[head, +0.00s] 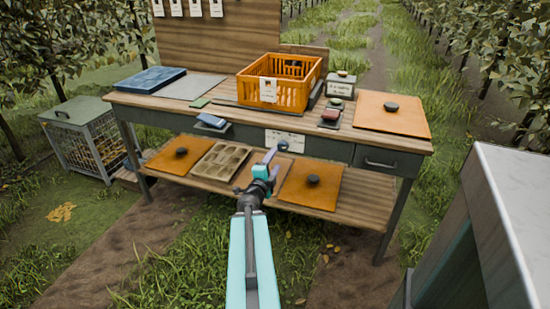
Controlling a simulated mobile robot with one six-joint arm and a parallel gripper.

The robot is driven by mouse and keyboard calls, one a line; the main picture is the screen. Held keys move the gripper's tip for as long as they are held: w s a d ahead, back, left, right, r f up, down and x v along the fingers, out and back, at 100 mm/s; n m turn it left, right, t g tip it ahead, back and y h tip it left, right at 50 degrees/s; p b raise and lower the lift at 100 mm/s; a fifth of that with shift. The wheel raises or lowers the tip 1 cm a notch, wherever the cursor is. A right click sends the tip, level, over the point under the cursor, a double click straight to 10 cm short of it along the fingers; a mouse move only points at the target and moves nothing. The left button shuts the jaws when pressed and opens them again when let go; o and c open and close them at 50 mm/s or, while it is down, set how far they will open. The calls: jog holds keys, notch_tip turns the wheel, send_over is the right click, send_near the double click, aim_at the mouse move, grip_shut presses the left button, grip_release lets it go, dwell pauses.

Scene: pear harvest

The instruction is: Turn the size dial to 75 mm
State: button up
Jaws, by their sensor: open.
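The size dial (283,146) is a small dark round knob on the front of the workbench, beside a white label plate (296,137) with markings too small to read. I cannot tell which size the dial points to. My gripper (269,158) is at the front of the bench, just left of and below the dial in the picture. It is open and appears empty. Whether its fingers touch the dial cannot be told from this view. My teal arm reaches up from the bottom of the picture.
An orange crate (262,93) stands on the bench top. Orange boards with dark knobs lie at the top right (399,117) and on the lower shelf (318,198). A moulded tray (219,160) is on the shelf. A wire cage (88,143) stands left. Grass lies in front.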

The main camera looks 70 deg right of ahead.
jog(key=shift+a+r+p, duration=0.2)
jog(key=shift+a+p, duration=0.65)
jog(key=shift+p, duration=1.45)
jog(key=shift+s+a+f+p, duration=0.1)
jog(key=shift+a+p, duration=1.45)
jog(key=shift+p, duration=0.8)
